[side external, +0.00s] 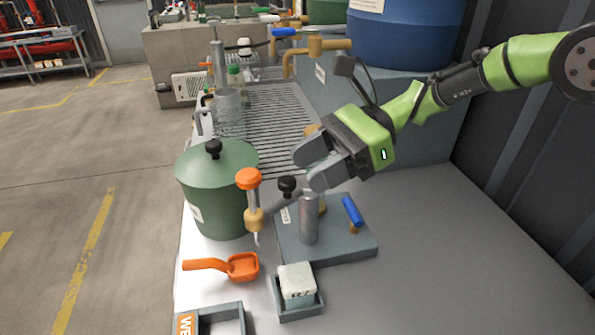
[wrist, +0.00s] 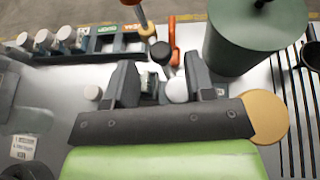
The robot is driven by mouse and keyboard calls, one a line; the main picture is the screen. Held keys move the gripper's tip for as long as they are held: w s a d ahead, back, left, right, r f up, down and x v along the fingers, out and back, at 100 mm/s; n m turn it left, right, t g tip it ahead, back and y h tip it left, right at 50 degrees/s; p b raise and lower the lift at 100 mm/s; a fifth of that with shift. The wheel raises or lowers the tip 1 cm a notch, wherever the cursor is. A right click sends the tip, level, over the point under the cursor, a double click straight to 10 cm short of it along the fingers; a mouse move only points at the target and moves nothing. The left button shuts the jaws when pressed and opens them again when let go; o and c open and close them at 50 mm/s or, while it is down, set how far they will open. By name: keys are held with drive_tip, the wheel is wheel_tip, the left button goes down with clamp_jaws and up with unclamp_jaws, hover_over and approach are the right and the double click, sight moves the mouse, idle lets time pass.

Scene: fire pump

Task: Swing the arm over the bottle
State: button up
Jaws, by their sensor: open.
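The swing arm (side external: 285,203) reaches left from a grey post (side external: 308,222) on a blue-grey base. It carries a black knob (side external: 287,185) and ends in a brass fitting (side external: 253,219) with an orange knob (side external: 249,180) on top and a thin tip below. My gripper (side external: 308,168) is open and empty, above and beside the black knob and post. In the wrist view, the black knob (wrist: 161,51) shows just beyond my fingers (wrist: 162,82). White-capped bottles (wrist: 43,40) stand in a rack at the upper left; I cannot tell which bottle is meant.
A green lidded tank (side external: 217,190) stands left of the post. An orange scoop (side external: 205,264) and a white block (side external: 297,280) in a small tray lie in front. A blue-handled valve (side external: 352,211) is on the base. The right side of the bench is clear.

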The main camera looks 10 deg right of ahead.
sight(290, 179)
drive_tip(key=v, duration=0.6)
drive_tip(key=shift+d+r, duration=0.15)
drive_tip(key=shift+d, duration=0.25)
drive_tip(key=shift+w, duration=0.1)
drive_tip(key=a+f+m+t, duration=0.1)
drive_tip(key=a, duration=0.2)
drive_tip(key=s+a+f+m+t, duration=0.1)
drive_tip(key=a+m+t, duration=0.1)
drive_tip(key=a, duration=0.1)
drive_tip(key=a+f+m+t, duration=0.1)
drive_tip(key=a+t, duration=0.1)
drive_tip(key=a, duration=0.1)
drive_tip(key=shift+s+a+f+m, duration=0.1)
drive_tip(key=shift+s+f+m, duration=0.2)
drive_tip(key=shift+s+f, duration=0.1)
drive_tip(key=shift+c, duration=0.5)
clamp_jaws()
